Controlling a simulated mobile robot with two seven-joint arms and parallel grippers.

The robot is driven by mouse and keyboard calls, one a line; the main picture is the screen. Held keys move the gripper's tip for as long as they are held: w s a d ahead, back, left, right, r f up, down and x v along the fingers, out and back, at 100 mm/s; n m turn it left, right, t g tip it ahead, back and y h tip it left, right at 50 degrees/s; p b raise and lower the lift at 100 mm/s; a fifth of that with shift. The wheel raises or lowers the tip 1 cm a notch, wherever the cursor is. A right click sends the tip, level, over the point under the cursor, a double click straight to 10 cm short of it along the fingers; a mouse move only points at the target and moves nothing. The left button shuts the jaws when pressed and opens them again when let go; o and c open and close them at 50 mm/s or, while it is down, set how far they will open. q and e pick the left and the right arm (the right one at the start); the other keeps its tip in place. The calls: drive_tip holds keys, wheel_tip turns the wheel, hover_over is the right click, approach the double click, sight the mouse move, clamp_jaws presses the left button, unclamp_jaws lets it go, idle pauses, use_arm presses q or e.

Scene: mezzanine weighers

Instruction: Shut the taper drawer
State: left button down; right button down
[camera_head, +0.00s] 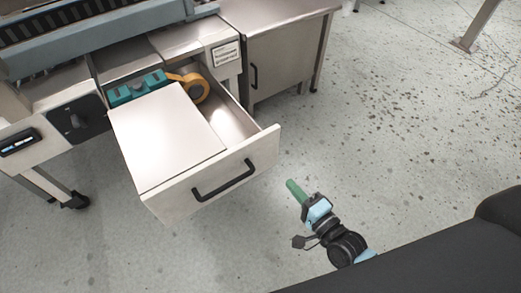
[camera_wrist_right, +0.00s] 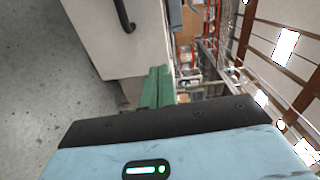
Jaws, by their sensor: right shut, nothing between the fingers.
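The taper drawer (camera_head: 212,178) is pulled out of the grey machine, with its pale front panel and black bar handle (camera_head: 223,180) facing me. Inside it lie a large pale flat-topped block (camera_head: 165,135), a teal item (camera_head: 137,88) and a yellow tape roll (camera_head: 195,88). My right gripper (camera_head: 292,186) has green fingers, shut and empty, just right of and in front of the drawer front, apart from it. In the right wrist view the green fingers (camera_wrist_right: 157,88) show shut, with a pale panel and a black handle (camera_wrist_right: 124,14) beyond. My left gripper is not in view.
A closed grey cabinet (camera_head: 280,60) stands right of the drawer. The speckled floor (camera_head: 400,130) at right is clear, with a post foot (camera_head: 464,45) far back.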

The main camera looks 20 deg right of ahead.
sight(257, 141)
drive_tip(key=shift+m, duration=0.3)
drive_tip(key=x, duration=1)
drive_tip(key=r+b+x, duration=0.1)
drive_tip(key=x, duration=0.4)
drive_tip(key=shift+w+d, duration=0.15)
drive_tip(key=shift+w, duration=0.05)
